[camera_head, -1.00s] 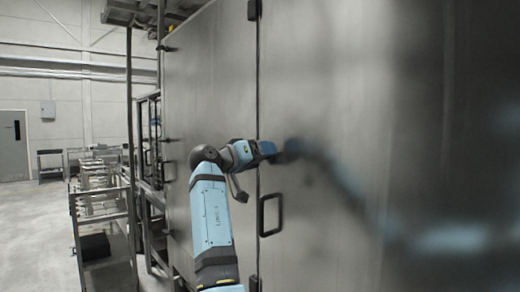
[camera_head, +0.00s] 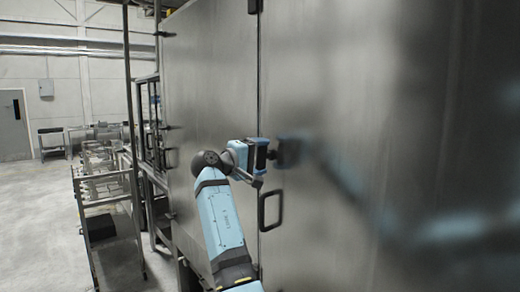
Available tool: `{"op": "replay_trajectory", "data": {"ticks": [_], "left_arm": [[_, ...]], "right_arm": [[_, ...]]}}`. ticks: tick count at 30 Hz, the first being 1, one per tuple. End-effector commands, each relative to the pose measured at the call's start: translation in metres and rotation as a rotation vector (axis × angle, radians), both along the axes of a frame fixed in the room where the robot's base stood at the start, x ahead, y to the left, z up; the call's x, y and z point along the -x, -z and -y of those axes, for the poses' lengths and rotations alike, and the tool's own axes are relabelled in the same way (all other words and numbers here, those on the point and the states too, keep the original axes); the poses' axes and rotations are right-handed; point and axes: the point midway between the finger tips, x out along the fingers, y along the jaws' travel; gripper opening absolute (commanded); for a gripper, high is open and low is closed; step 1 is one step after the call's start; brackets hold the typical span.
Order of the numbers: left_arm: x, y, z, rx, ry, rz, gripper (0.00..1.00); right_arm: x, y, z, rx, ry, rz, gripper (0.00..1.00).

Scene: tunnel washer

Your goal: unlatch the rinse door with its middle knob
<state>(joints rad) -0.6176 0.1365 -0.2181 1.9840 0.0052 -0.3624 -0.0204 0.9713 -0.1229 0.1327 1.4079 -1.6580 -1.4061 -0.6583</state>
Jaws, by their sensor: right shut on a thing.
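The rinse door is most likely the large shiny steel panel (camera_head: 330,90) that fills the right of the view. It stands flush beside a dark vertical seam, with a black loop handle (camera_head: 270,210) near its left edge. My right gripper (camera_head: 272,155) is at this edge, above the handle, and is shut on a small dark thing at the panel. This is most likely the middle knob, but the fingers and wrist largely hide it. My left gripper is out of view.
A second steel panel (camera_head: 215,80) lies left of the seam. A black fitting (camera_head: 254,6) sits at the seam's top. Metal frames and racks (camera_head: 100,185) stand at the left, with open floor (camera_head: 45,220) beyond. The shiny panel mirrors my arm.

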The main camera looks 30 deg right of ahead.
Motion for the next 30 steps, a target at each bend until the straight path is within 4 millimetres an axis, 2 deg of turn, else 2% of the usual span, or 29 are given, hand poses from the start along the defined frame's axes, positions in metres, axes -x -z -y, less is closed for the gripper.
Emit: {"op": "replay_trajectory", "data": {"ticks": [1, 8, 26, 27, 30], "left_arm": [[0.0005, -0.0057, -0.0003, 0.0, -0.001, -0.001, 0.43], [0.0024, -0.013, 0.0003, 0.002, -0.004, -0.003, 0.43], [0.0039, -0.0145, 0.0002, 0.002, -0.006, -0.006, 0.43], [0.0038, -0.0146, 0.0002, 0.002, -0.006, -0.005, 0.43], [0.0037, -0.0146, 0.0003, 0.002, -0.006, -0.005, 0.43]], "right_arm": [[0.0, -0.0026, 0.0001, 0.003, 0.0, -0.028, 0.53], [-0.0001, -0.0008, 0.0001, 0.008, 0.0, -0.12, 0.53], [-0.0002, 0.0011, 0.0, 0.013, 0.0, -0.16, 0.53], [-0.0002, 0.0011, 0.0, 0.013, 0.0, -0.16, 0.81], [-0.0001, 0.001, 0.0, 0.012, 0.0, -0.159, 1.0]]}}
